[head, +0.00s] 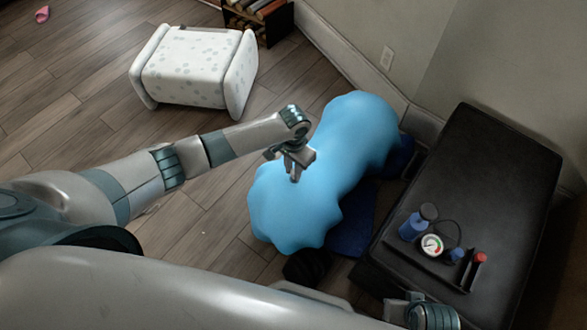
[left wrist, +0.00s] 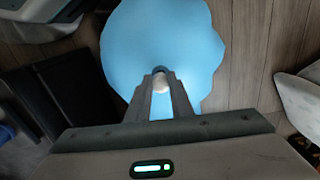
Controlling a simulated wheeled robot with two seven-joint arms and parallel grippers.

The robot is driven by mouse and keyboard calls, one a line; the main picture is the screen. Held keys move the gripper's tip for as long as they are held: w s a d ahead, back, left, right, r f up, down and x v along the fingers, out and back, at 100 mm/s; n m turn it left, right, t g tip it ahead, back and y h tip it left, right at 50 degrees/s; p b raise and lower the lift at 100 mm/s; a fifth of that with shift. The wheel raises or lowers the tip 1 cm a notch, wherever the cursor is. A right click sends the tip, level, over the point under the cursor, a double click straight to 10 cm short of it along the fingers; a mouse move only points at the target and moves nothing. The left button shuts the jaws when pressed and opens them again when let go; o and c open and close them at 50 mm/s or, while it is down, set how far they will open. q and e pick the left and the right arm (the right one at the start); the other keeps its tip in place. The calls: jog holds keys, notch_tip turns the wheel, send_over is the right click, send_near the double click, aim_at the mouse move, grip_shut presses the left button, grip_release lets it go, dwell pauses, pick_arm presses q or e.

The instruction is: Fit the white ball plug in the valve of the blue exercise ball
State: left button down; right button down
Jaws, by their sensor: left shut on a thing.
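The blue exercise ball (head: 345,150) is a lumpy, sagging, elongated shape on the floor at the centre of the head view. It also shows in the left wrist view (left wrist: 165,35). My left gripper (head: 294,176) is over the ball's left part, fingers pointing down. In the left wrist view its fingers (left wrist: 161,82) are shut on a small white plug (left wrist: 160,83) held at the fingertips, with blue ball surface behind it. I cannot tell whether the plug touches the ball. The valve cannot be made out. Of my right arm only a wrist part shows at the bottom right.
A black bench (head: 490,170) stands at the right, carrying a pressure gauge (head: 432,245), a blue bottle (head: 412,229) and a red-capped item (head: 479,259). A dark blue mat (head: 352,232) lies by the ball.

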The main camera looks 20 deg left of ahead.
pick_arm(q)
jog(key=shift+p, duration=0.5)
pick_arm(e)
jog(key=shift+r, duration=0.5)
pick_arm(q)
jog(key=shift+f+b, duration=0.45)
jog(key=shift+f, duration=0.95)
pick_arm(e)
jog(key=shift+f, duration=0.45)
dwell(0.9)
pick_arm(q)
jog(key=c, duration=1.5)
grip_release()
jog(key=shift+w+r, duration=0.1)
jog(key=shift+r, duration=0.65)
notch_tip(320, 180, up, 16)
jog(key=shift+f+p, duration=0.1)
jog(key=shift+p, duration=1.1)
pick_arm(e)
notch_tip(320, 180, down, 11)
jog(key=shift+d, duration=0.15)
